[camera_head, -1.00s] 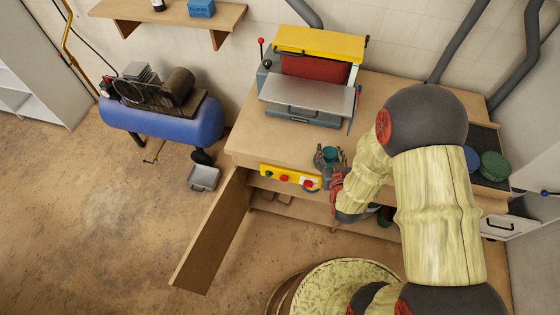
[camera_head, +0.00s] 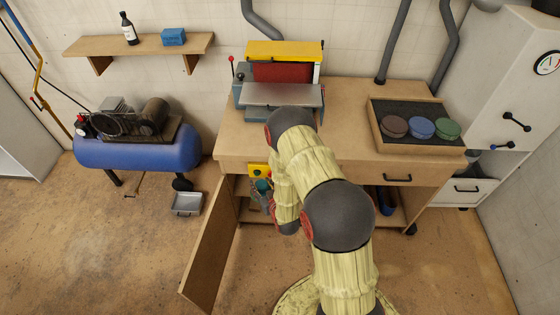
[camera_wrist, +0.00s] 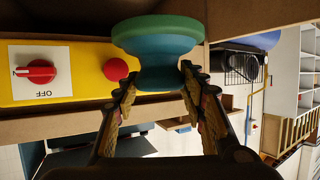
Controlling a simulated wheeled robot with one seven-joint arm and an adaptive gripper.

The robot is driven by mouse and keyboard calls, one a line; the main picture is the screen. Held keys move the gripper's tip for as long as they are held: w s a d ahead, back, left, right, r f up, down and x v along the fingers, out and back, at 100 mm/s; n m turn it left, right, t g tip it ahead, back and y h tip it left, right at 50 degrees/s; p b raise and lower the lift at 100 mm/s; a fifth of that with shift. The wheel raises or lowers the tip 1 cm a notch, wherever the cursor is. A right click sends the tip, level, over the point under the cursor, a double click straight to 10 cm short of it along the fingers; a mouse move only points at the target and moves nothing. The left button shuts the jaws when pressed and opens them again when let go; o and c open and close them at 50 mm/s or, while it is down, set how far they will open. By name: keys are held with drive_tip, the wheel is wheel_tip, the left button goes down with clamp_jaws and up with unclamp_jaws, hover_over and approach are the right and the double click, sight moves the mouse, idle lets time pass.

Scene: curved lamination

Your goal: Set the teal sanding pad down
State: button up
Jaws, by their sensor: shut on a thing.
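The teal sanding pad (camera_head: 263,185) is in my gripper (camera_head: 262,199), in front of the bench below the tabletop's front edge. In the wrist view the pad (camera_wrist: 158,60) is a round knob shape with a green wider disc, and my gripper's fingers (camera_wrist: 155,95) close on its narrower part. The yellow control panel (camera_head: 257,169) is just behind them in the head view. In the wrist view the panel (camera_wrist: 75,65) shows a red OFF switch and a red button beside the pad. I cannot tell whether the pad touches anything.
A tray (camera_head: 377,135) on the right of the benchtop (camera_head: 350,115) holds brown, blue and green pads. The drum sander (camera_head: 285,80) stands at the back. An open cabinet door (camera_head: 212,245) juts out at left. The benchtop between sander and tray is clear.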

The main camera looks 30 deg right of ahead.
drive_tip(key=d+f+b, duration=0.1)
drive_tip(key=d+f, duration=0.3)
drive_tip(key=f, duration=0.3)
drive_tip(key=d+f+m+h+b, duration=0.1)
drive_tip(key=d+f, duration=0.2)
drive_tip(key=f, duration=0.4)
drive_tip(key=d+f+b, duration=0.1)
drive_tip(key=d+f, duration=0.3)
drive_tip(key=f, duration=0.3)
drive_tip(key=w+d+b, duration=0.1)
drive_tip(key=w, duration=0.4)
drive_tip(key=w+d+b, duration=0.1)
drive_tip(key=w+b, duration=0.1)
drive_tip(key=w, duration=0.4)
drive_tip(key=w+d+b, duration=0.1)
drive_tip(key=w+b, duration=0.1)
drive_tip(key=w, duration=0.3)
drive_tip(key=shift+w+r, duration=0.1)
drive_tip(key=shift+w, duration=0.05)
drive_tip(key=f+b, duration=0.1)
drive_tip(key=f, duration=0.1)
drive_tip(key=f+b, duration=0.1)
drive_tip(key=shift+w+d+f+b, duration=0.15)
drive_tip(key=shift+w+f+b, duration=0.25)
drive_tip(key=shift+r, duration=0.2)
drive_tip(key=shift+f, duration=0.1)
drive_tip(key=o, duration=1.3)
drive_tip(key=shift+f, duration=0.1)
drive_tip(key=shift+o, duration=0.3)
